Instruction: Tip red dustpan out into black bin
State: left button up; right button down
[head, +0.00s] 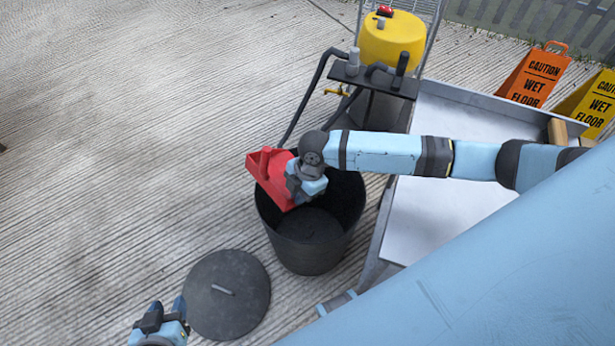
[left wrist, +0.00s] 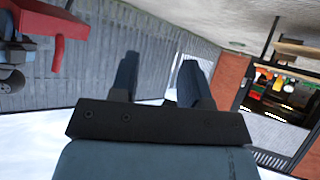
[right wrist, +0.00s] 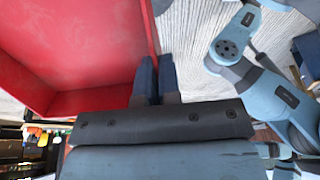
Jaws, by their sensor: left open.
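The red dustpan (head: 267,174) is tilted over the left rim of the black bin (head: 318,252), partly hidden by my right gripper. My right gripper (head: 308,190) is above the bin, its fingers close together on the dustpan's edge. In the right wrist view, the dustpan (right wrist: 75,45) fills the upper left, and no debris shows on its visible face. The bin is upright and uncovered, its inside dark; I cannot tell what lies in it. My left gripper (head: 180,306) is open and empty, low at the front left. The left wrist view also shows the dustpan (left wrist: 48,20) at the upper left.
A round dark lid (head: 245,283) lies on the ribbed ground between my left gripper and the bin. A cart with a yellow bucket (head: 392,42) and a white deck (head: 440,215) stands right of the bin. Orange (head: 531,78) and yellow wet-floor signs stand behind. Ground at left is clear.

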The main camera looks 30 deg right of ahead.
jog(key=a+f+h+p, duration=0.1)
jog(key=f+h+p, duration=0.1)
jog(key=h, duration=0.1)
jog(key=shift+s+a+t, duration=0.1)
jog(key=shift+a+t, duration=0.2)
jog(key=shift+a, duration=0.1)
jog(key=r+p, duration=0.3)
jog(key=shift+d+p, duration=0.2)
jog(key=shift+p, duration=0.15)
jog(key=shift+r+p, duration=0.55)
jog(key=shift+p, duration=0.05)
jog(key=shift+r, duration=0.1)
pick_arm(q)
jog(key=shift+m, duration=0.4)
jog(key=r, duration=0.3)
jog(key=a+r, duration=0.1)
jog(key=r, duration=0.1)
jog(key=shift+s+r, duration=0.15)
jog(key=shift+s, duration=0.25)
